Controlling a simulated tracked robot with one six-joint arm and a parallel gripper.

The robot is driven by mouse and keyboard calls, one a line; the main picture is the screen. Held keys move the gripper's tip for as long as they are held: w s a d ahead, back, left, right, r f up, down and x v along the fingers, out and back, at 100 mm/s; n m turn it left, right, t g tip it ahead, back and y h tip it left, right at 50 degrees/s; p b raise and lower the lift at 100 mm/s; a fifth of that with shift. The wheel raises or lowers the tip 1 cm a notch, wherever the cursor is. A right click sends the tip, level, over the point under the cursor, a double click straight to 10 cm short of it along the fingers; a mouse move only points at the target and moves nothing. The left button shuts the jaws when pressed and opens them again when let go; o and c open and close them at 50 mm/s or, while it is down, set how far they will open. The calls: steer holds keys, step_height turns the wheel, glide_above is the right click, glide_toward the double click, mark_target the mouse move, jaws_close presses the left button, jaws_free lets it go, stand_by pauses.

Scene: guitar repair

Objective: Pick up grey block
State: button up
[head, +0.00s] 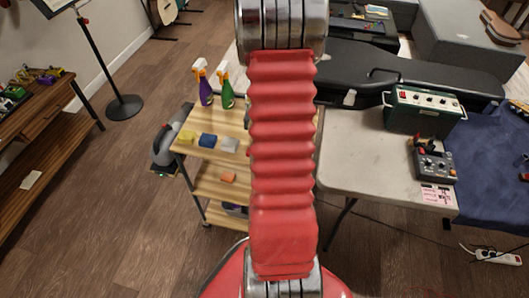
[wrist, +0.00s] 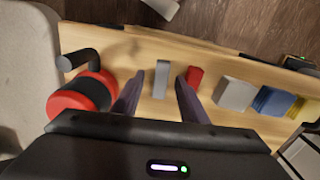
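In the wrist view, a narrow grey block (wrist: 161,80) stands on the light wooden cart top. My gripper (wrist: 160,77) is open, its two dark fingers apart. The narrow grey block appears between the fingertips, with visible gaps on both sides; I cannot tell how far below them it is. A wider light grey block (wrist: 235,94) lies further right, outside the fingers, and also shows in the head view (head: 228,145). In the head view my red arm hides the gripper and the narrow grey block.
A red block (wrist: 195,76) stands close to the right fingertip. Blue (wrist: 272,100) and yellow (wrist: 304,109) blocks lie further right. A red and black object (wrist: 80,94) is at the left. Spray bottles (head: 226,92) stand at the cart's back edge. A table (head: 362,150) adjoins it.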

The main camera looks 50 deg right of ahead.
stand_by(0.3)
jaws_close()
stand_by(0.3)
